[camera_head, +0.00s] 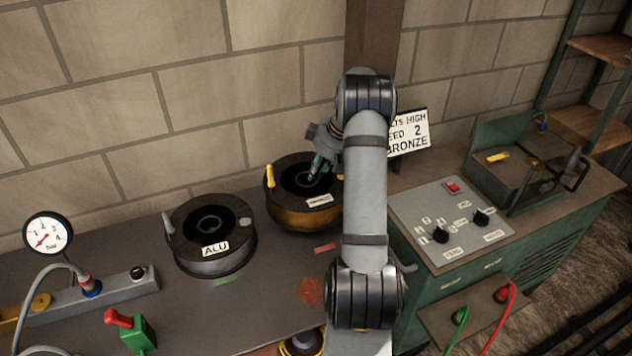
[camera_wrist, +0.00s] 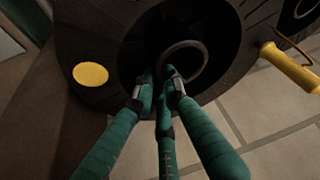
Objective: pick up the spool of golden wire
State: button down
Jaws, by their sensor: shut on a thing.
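The spool of golden wire (camera_head: 290,216) is a dark round spool with golden windings and a yellow handle, behind the middle of the bench in the head view. My gripper (camera_head: 318,170) reaches down into its recessed top from above. In the wrist view the dark spool (camera_wrist: 222,30) fills the upper middle, with a yellow disc and the yellow handle at its sides. My gripper's green fingers (camera_wrist: 158,82) close at the ring around its centre hole. My arm hides part of the spool's right side in the head view.
A spool labelled ALU (camera_head: 210,262) stands to the left. A sign reading BRONZE (camera_head: 410,133) and a control panel (camera_head: 455,222) are to the right. A gauge (camera_head: 47,233) and a red-handled green valve (camera_head: 135,333) are at the left. The brick wall is close behind.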

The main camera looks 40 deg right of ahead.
jog(key=s+a+b, duration=0.3)
jog(key=s+b, duration=0.1)
jog(key=s, duration=0.5)
jog(key=s+a+b, duration=0.3)
jog(key=s, duration=0.5)
notch_tip(320, 180, up, 13)
jog(key=s+p, duration=0.1)
jog(key=p, duration=0.8)
jog(key=shift+s, duration=0.2)
jog(key=shift+a, duration=0.15)
